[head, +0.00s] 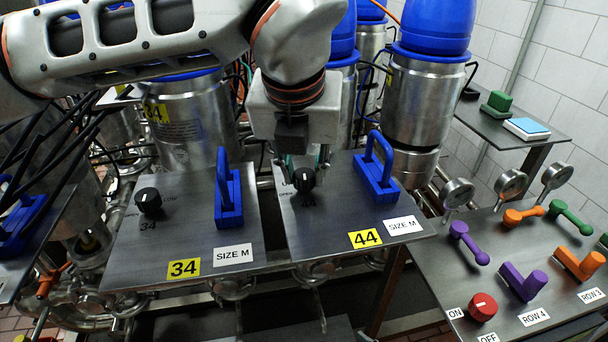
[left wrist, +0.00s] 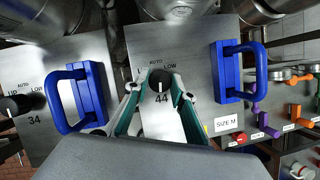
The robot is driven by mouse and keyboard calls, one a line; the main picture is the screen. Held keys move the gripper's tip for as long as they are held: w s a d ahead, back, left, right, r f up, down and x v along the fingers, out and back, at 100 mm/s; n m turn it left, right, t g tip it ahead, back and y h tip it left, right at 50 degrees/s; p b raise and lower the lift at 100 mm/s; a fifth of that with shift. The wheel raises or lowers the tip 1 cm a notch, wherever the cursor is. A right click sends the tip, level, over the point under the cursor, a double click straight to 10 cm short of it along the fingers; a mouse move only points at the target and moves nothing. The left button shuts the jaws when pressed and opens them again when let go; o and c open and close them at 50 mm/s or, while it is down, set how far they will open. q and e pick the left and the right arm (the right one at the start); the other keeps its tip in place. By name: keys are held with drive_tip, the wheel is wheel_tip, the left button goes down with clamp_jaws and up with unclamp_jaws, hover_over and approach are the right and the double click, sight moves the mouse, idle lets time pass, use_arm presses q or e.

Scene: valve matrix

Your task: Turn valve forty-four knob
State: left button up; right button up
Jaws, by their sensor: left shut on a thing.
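The valve forty-four knob (head: 304,179) is a small black round knob on the grey metal panel with the yellow 44 label (head: 365,238). In the left wrist view the knob (left wrist: 159,84) sits above the printed 44, with AUTO and LOW lettering around it. My left gripper (head: 305,170) reaches down from above at the knob. In the left wrist view its fingers (left wrist: 157,91) stand on either side of the knob and are shut on it. My gripper partly hides the panel lettering. My right gripper is not in view.
A blue handle (head: 376,172) stands right of the knob. Panel 34 (head: 184,267) on the left has its own black knob (head: 148,200) and blue handle (head: 229,195). A side table at right holds a red knob (head: 482,307) and coloured levers. Steel tanks stand behind.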

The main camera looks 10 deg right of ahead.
use_arm(q)
drive_tip(key=m+b, duration=0.2)
drive_tip(key=shift+w+a+f+m+g+h, duration=0.1)
drive_tip(key=shift+f+m+g+h, duration=0.1)
drive_tip(key=shift+m+g+h, duration=0.15)
drive_tip(key=shift+r+m+h+b, duration=0.15)
drive_tip(key=shift+m+h+b, duration=0.3)
drive_tip(key=shift+m, duration=0.8)
drive_tip(key=shift+m+g+h, duration=0.3)
drive_tip(key=shift+m+g, duration=0.15)
drive_tip(key=shift+m, duration=0.55)
drive_tip(key=shift+w+r+m+p, duration=0.1)
drive_tip(key=shift+m+p, duration=0.2)
drive_tip(key=shift+m, duration=0.2)
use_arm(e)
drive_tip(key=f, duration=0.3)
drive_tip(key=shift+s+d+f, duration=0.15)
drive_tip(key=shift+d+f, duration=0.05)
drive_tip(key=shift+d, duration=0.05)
use_arm(q)
drive_tip(key=shift+g, duration=0.3)
drive_tip(key=o, duration=1.1)
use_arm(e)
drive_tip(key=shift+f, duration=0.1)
